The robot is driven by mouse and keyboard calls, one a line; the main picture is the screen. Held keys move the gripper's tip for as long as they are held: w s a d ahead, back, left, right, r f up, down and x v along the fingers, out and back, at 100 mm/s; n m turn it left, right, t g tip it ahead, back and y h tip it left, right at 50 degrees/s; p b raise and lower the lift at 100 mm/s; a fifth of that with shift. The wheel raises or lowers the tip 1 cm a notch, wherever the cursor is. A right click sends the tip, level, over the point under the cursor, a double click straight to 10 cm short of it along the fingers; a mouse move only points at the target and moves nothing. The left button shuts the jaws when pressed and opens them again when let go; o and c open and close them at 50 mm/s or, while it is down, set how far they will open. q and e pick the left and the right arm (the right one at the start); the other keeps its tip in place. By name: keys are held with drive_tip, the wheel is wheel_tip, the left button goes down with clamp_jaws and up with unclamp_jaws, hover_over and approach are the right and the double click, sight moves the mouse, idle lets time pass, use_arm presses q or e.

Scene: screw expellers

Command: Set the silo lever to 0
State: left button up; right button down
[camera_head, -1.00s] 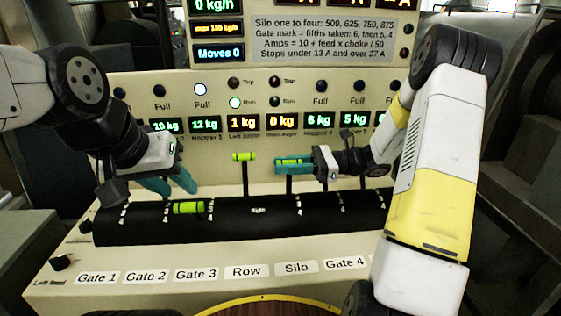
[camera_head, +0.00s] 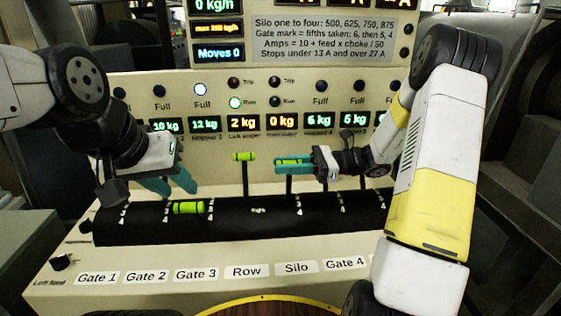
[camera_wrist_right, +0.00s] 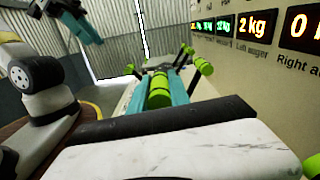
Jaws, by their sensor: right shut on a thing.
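The silo lever has a dark stem (camera_head: 289,186) above the "Silo" label (camera_head: 296,267) and a bright green handle. My right gripper (camera_head: 290,164) is shut on that handle. In the right wrist view the green handle (camera_wrist_right: 159,92) lies between the teal fingers of my right gripper (camera_wrist_right: 160,88). My left gripper (camera_head: 170,186) is open and empty, above the drum at the left.
The row lever's green handle (camera_head: 245,157) stands upright just left of my right gripper. Another green handle (camera_head: 188,207) lies low near my left gripper, above the "Gate 3" label (camera_head: 197,273). The display panel (camera_head: 235,100) rises behind the levers.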

idle(0.4)
drive_tip(key=w+m, duration=0.2)
drive_tip(key=w, duration=0.1)
drive_tip(key=w+m, duration=0.1)
drive_tip(key=shift+w+f, duration=0.25)
drive_tip(key=shift+w, duration=0.15)
drive_tip(key=c, duration=1.2)
unclamp_jaws()
drive_tip(key=shift+c, duration=0.2)
drive_tip(key=shift+d, duration=0.15)
drive_tip(key=d, duration=0.7)
drive_tip(key=shift+d, duration=0.3)
